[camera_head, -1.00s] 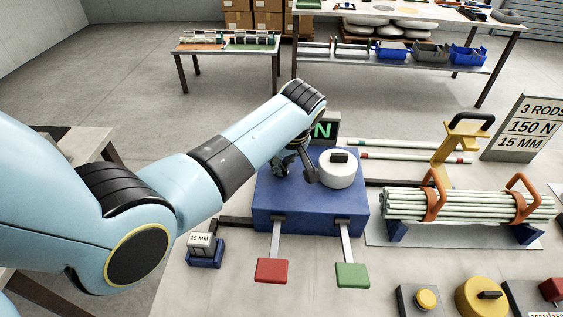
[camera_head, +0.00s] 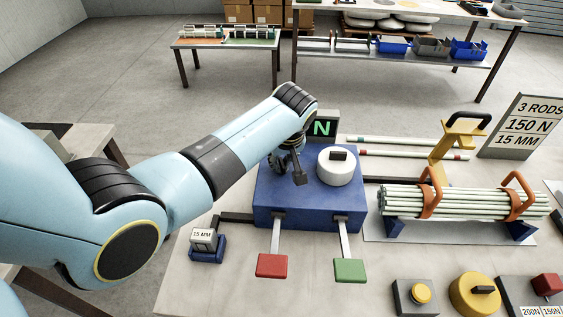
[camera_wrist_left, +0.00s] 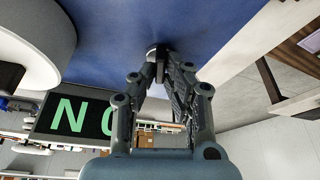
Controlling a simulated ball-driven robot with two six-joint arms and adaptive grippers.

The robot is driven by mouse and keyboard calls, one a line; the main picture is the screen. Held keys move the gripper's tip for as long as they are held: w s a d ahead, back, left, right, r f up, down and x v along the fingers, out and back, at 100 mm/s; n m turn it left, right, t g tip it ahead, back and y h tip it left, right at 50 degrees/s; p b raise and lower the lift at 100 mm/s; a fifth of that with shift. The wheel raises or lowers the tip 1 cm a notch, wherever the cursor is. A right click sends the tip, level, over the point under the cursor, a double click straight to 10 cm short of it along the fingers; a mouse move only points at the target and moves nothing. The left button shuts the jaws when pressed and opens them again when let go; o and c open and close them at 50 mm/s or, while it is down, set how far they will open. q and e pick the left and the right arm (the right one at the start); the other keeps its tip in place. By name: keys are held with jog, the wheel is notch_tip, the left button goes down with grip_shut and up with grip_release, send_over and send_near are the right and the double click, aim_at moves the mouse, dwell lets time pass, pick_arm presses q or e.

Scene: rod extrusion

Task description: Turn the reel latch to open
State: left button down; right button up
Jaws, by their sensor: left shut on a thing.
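A blue box (camera_head: 300,208) stands on the table in the middle of the head view, with a white round reel (camera_head: 337,172) on its top. A black block sits on the reel. My left gripper (camera_head: 291,172) reaches down to the box top, left of the reel and apart from it. In the left wrist view the fingers (camera_wrist_left: 160,68) close together on a small dark part with a round base on the blue top, which I take as the reel latch (camera_wrist_left: 157,49). The fingers hide most of it. My right gripper is out of view.
A dark display (camera_head: 322,127) with green letters stands behind the box. Red (camera_head: 272,266) and green (camera_head: 349,270) pedals are in front. A rod bundle (camera_head: 455,202) in orange holders lies to the right.

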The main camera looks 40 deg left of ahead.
pick_arm(q)
jog(key=shift+s+f, duration=0.1)
jog(key=shift+m+p, duration=0.85)
jog(key=shift+m, duration=0.15)
jog(key=shift+t, duration=0.3)
jog(key=shift+m+h+p, duration=0.3)
jog(key=c, duration=1.8)
grip_release()
jog(key=o, duration=0.5)
